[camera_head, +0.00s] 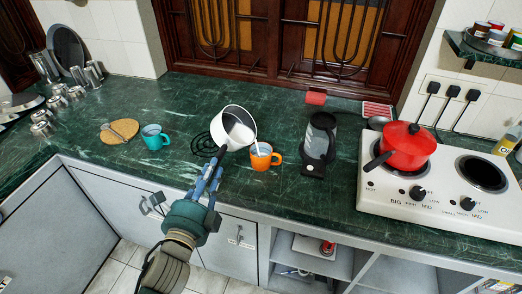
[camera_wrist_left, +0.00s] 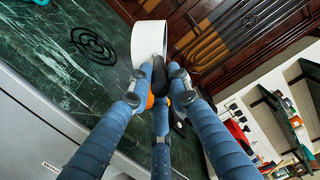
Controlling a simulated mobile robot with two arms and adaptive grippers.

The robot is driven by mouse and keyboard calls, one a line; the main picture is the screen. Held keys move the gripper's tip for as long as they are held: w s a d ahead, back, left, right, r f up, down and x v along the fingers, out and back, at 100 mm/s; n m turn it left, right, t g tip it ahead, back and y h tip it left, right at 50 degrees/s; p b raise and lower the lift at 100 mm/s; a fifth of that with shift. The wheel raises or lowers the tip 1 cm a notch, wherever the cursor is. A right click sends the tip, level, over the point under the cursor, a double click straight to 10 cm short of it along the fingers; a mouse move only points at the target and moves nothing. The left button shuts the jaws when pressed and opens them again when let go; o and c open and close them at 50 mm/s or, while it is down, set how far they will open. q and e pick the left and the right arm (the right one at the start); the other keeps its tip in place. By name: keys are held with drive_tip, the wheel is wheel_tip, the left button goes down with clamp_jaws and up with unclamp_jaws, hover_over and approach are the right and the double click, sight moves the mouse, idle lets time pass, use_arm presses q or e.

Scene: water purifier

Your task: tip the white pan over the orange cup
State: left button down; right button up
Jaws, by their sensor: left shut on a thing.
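The white pan (camera_head: 231,119) is in the air above the counter, tilted toward the right, with pale liquid inside. A thin white stream shows between its right rim and the orange cup (camera_head: 263,158), which stands upright on the counter just below and to the right. The cup holds something pale. My left gripper (camera_head: 214,168) is shut on the pan's dark handle. In the left wrist view, my blue fingers (camera_wrist_left: 160,82) close around the handle, the pan (camera_wrist_left: 147,40) is beyond them, and only a sliver of the orange cup (camera_wrist_left: 150,101) shows. My right gripper is not in view.
A teal cup (camera_head: 154,137) and a round wooden coaster (camera_head: 121,129) are left of the pan. A dark press-like jug (camera_head: 319,143) stands right of the orange cup. Farther right, a red pot (camera_head: 405,147) sits on a white stove (camera_head: 432,199). Steel cups stand far left.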

use_arm(q)
drive_tip(key=shift+d+r, duration=0.1)
idle(0.4)
drive_tip(key=shift+s+d+r+m+b, duration=0.2)
drive_tip(key=shift+d+m+b, duration=0.15)
drive_tip(key=shift+m+b, duration=0.4)
idle(1.5)
drive_tip(key=n+p, duration=0.1)
drive_tip(key=p, duration=0.1)
drive_tip(key=a+r+n+p, duration=0.1)
drive_tip(key=p, duration=0.1)
drive_tip(key=shift+w+a+r, duration=0.2)
drive_tip(key=shift+w+r, duration=0.05)
drive_tip(key=shift+w, duration=0.05)
drive_tip(key=w+a+f+n+g+p, duration=0.1)
drive_tip(key=w+a+f+n+p, duration=0.1)
drive_tip(key=a+f+n, duration=0.4)
drive_tip(key=shift+w+a+f+n+h, duration=0.25)
drive_tip(key=shift+w+a+n, duration=0.4)
drive_tip(key=shift+a+n, duration=0.55)
drive_tip(key=shift+a, duration=0.1)
